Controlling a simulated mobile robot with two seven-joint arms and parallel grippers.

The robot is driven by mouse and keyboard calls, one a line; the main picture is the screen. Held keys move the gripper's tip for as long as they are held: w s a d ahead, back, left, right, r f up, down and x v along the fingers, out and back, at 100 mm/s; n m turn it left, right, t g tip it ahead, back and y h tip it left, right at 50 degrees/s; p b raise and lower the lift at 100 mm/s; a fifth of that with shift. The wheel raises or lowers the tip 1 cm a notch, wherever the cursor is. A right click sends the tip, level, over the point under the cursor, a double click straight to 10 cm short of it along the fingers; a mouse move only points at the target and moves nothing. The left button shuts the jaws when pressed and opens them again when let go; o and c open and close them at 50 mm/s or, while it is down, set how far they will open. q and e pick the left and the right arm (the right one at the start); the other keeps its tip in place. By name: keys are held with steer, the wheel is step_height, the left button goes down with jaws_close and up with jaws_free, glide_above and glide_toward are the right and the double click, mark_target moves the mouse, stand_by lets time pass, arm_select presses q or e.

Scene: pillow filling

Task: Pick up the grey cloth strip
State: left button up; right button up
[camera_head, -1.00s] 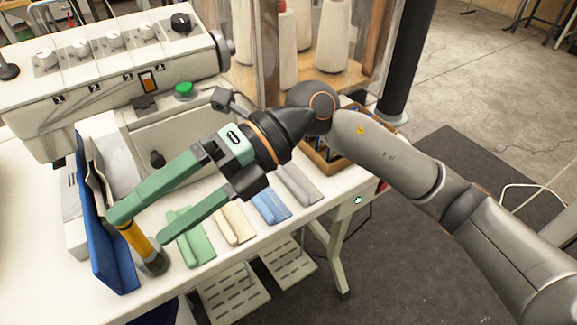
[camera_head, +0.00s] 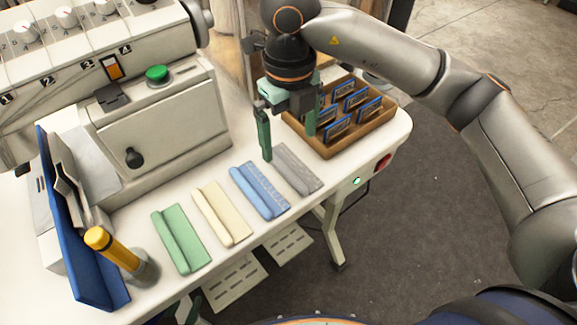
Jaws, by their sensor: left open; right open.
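The grey cloth strip (camera_head: 297,168) lies folded on the white table, the rightmost in a row of cloth strips. My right gripper (camera_head: 289,146) points down over the far end of the grey strip. Its two green fingers are apart, one on each side of the strip in the picture, with nothing between them. I cannot tell how high the fingertips are above the table. The far end of the strip is close to the fingers and partly hard to see. My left gripper is not in view.
Blue (camera_head: 260,190), cream (camera_head: 221,214) and green (camera_head: 181,239) strips lie to the left. A wooden box (camera_head: 348,148) with several blue-edged cards stands just right of the gripper. A sewing machine (camera_head: 160,110) stands behind. A yellow-handled tool (camera_head: 112,249) stands near a blue holder (camera_head: 85,255).

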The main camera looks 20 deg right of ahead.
mark_target(292, 168)
steer(key=shift+s+d+f+p, duration=0.1)
steer(key=shift+d+f+p, duration=0.05)
steer(key=shift+f, duration=1.4)
steer(key=shift+d+f+p, duration=0.1)
steer(key=shift+f+p, duration=0.05)
steer(key=shift+f, duration=1.4)
steer(key=shift+c, duration=0.2)
steer(key=c, duration=1.4)
